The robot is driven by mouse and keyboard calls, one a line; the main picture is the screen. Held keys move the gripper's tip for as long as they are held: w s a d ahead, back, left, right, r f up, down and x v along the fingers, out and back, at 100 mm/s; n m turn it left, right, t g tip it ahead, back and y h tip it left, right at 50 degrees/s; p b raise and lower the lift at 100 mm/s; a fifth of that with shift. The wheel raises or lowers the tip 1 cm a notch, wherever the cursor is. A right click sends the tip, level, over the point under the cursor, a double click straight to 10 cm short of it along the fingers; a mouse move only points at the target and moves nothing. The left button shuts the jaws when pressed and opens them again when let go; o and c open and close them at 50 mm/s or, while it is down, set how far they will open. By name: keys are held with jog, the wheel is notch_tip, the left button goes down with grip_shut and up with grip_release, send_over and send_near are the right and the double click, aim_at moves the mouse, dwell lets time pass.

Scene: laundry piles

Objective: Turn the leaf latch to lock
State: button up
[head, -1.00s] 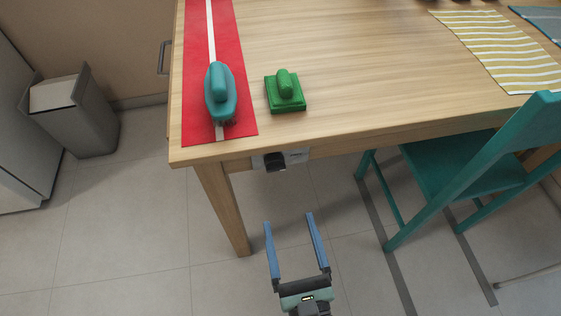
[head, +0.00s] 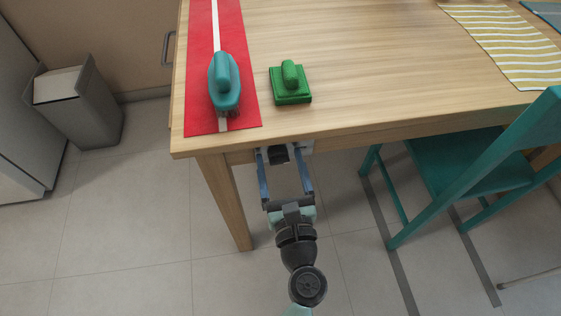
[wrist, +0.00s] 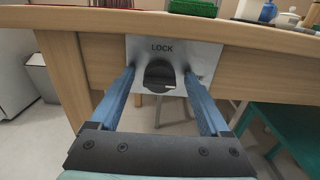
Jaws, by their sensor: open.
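The leaf latch is a black knob (wrist: 159,77) on a grey metal plate (wrist: 190,55) marked "LOCK", fixed to the table's front apron. In the head view the black knob (head: 279,155) shows just under the tabletop edge. My gripper (head: 283,158) is open, with its blue fingers reaching to the plate, one on each side of the knob. In the wrist view my gripper (wrist: 165,80) has the knob between its fingertips, with a gap visible on both sides. A small light mark shows on the knob's lower right part. The fingertips' exact contact with the plate is unclear.
The wooden table (head: 350,60) overhangs the latch, and its leg (head: 224,200) stands to the left. A teal chair (head: 470,165) is at the right.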

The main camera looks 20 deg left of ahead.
grip_shut()
dwell(0.4)
jog(key=shift+n, duration=0.3)
jog(key=n+b, duration=0.2)
jog(key=n, duration=0.2)
jog(key=shift+f, duration=0.15)
jog(key=n+b, duration=0.2)
jog(key=n, duration=0.3)
jog(key=shift+s+a, duration=0.1)
jog(key=shift+a, duration=0.05)
jog(key=n+b, duration=0.2)
jog(key=n, duration=0.2)
jog(key=shift+f, duration=0.15)
jog(key=shift+n+b, duration=1.15)
jog(key=shift+n, duration=0.95)
